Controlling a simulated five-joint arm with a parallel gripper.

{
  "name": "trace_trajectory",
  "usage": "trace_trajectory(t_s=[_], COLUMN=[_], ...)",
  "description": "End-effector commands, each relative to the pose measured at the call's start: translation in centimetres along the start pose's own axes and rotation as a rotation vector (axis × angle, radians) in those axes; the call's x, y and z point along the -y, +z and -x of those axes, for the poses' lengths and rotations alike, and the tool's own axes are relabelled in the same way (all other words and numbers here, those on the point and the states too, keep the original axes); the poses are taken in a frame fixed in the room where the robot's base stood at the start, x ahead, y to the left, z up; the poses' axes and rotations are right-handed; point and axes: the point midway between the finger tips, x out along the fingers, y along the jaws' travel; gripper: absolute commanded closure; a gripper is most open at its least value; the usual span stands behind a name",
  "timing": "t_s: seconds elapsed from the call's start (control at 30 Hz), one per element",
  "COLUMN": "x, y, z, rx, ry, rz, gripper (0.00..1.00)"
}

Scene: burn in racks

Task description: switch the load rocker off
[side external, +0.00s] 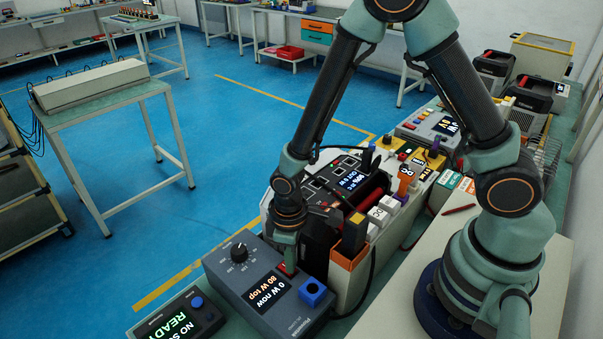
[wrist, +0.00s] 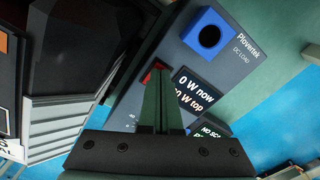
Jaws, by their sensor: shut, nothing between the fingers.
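The DC load (side external: 262,291) is a slate-blue box at the front of the bench, with a display reading "0 W now" and "80 W top". It also shows in the wrist view (wrist: 236,62). The red load rocker (wrist: 151,72) shows partly at the fingertips in the wrist view; the fingers hide the rest, and which way it is tilted cannot be told. My gripper (side external: 287,264) is shut and empty, pointing down at the rocker beside the display. In the wrist view its fingertips (wrist: 160,75) overlap the rocker; contact cannot be told.
A black knob (side external: 239,252) stands on the load left of my gripper, and a blue square socket (side external: 313,291) is to its right. A unit reading "READY" (side external: 178,322) lies front left. A crowded instrument rack (side external: 350,283) stands close behind my gripper.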

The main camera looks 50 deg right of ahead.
Motion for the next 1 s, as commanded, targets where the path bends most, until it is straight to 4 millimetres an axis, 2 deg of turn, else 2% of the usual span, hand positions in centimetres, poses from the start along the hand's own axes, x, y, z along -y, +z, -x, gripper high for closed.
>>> trace_trajectory(t_s=[0.37,1.0], x=[0.0,0.0], y=[0.0,0.0], z=[-0.3,4.2], rx=[0.000,-0.002], ry=[0.000,0.000], rz=[0.000,0.000], gripper=[1.00,1.00])
